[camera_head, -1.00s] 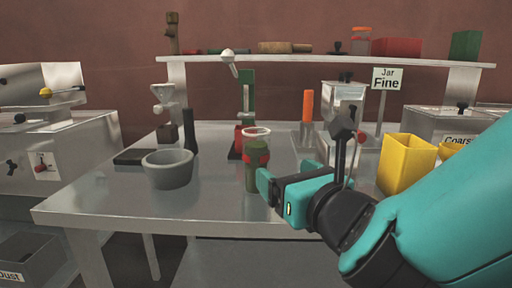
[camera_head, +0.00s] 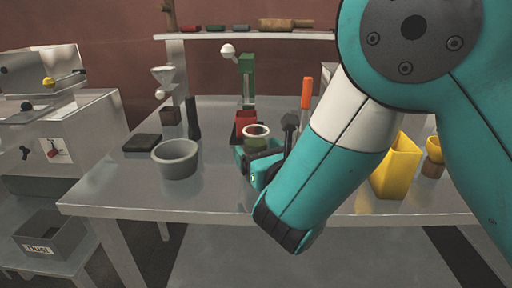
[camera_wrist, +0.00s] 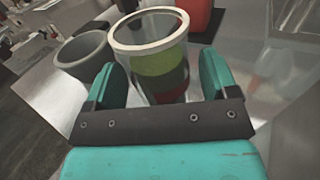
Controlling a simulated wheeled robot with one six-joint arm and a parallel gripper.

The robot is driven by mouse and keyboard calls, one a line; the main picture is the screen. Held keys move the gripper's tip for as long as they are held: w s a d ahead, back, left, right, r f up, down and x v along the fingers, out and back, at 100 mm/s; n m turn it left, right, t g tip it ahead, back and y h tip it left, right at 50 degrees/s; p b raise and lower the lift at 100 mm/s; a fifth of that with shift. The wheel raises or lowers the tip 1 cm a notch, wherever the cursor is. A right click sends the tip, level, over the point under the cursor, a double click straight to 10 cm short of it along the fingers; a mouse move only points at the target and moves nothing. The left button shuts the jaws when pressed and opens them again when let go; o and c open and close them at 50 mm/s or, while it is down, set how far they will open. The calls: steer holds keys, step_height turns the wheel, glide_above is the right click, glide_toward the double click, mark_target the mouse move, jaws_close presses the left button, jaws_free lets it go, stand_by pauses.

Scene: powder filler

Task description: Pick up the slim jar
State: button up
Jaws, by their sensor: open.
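The slim jar (camera_head: 256,143) is a clear glass with a pale rim and green and red showing in it. It stands upright on the metal table near the middle. In the wrist view the jar (camera_wrist: 160,68) is between the two teal fingers, toward their tips. My gripper (camera_wrist: 160,82) is open, with one finger on each side of the jar; I cannot tell whether either touches it. In the head view my gripper (camera_head: 258,165) is at the jar, and my arm hides part of the jar's lower body.
A grey bowl (camera_head: 175,160) stands left of the jar. A red block (camera_head: 245,120) is close behind it. An orange-topped tool (camera_head: 306,95) and a yellow container (camera_head: 397,168) are to the right. The table's front edge (camera_head: 160,214) is near. The front left of the table is clear.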

steer(key=shift+p+x, duration=0.6)
steer(key=shift+x, duration=0.4)
steer(key=c, duration=1.1)
steer(key=shift+r, duration=0.1)
steer(key=shift+r+p, duration=5.45)
steer(key=shift+r, duration=4.5)
